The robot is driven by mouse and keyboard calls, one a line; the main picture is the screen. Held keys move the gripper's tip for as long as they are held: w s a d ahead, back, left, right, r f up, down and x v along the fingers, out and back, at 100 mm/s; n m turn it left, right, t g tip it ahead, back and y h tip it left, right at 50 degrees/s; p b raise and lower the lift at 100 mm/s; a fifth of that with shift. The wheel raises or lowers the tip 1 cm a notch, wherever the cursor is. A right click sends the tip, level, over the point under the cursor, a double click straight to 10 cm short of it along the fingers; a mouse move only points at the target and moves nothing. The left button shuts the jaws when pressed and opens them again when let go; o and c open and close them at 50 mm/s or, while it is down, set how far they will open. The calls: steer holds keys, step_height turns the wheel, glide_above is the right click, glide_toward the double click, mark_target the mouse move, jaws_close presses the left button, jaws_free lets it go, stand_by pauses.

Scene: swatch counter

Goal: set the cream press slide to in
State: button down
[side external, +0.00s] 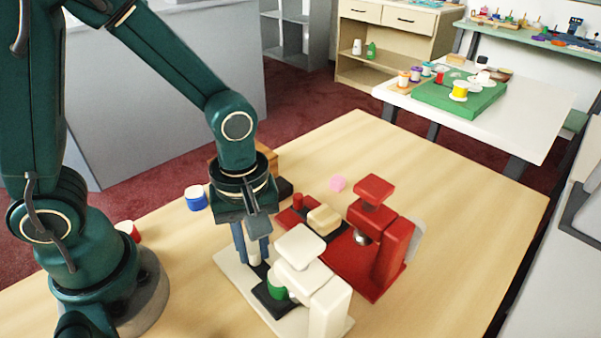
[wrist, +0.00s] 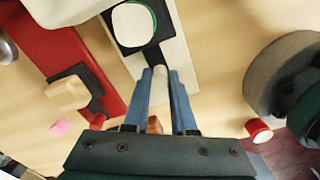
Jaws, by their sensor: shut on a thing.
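The cream press (side external: 325,305) stands on the table, its flat head (side external: 300,246) raised over its base. Its black slide plate (side external: 268,298) carries a green-sided piece (side external: 277,289), which shows a pale top (wrist: 134,24) in the wrist view. In the side view the press head partly hides this piece. My gripper (side external: 252,260) points down at the slide's near end. Its blue fingers (wrist: 161,75) are shut on the slide's cream knob (wrist: 160,70).
A red press (side external: 395,250) stands close by, with a cream block (side external: 323,220) on its slide. A pink piece (side external: 338,184) lies behind it. The table's right side is clear.

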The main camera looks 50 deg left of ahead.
steer(key=shift+d, duration=0.15)
stand_by(0.3)
steer(key=shift+d, duration=2.05)
steer(key=c, duration=0.7)
jaws_free()
steer(key=shift+r, duration=2.6)
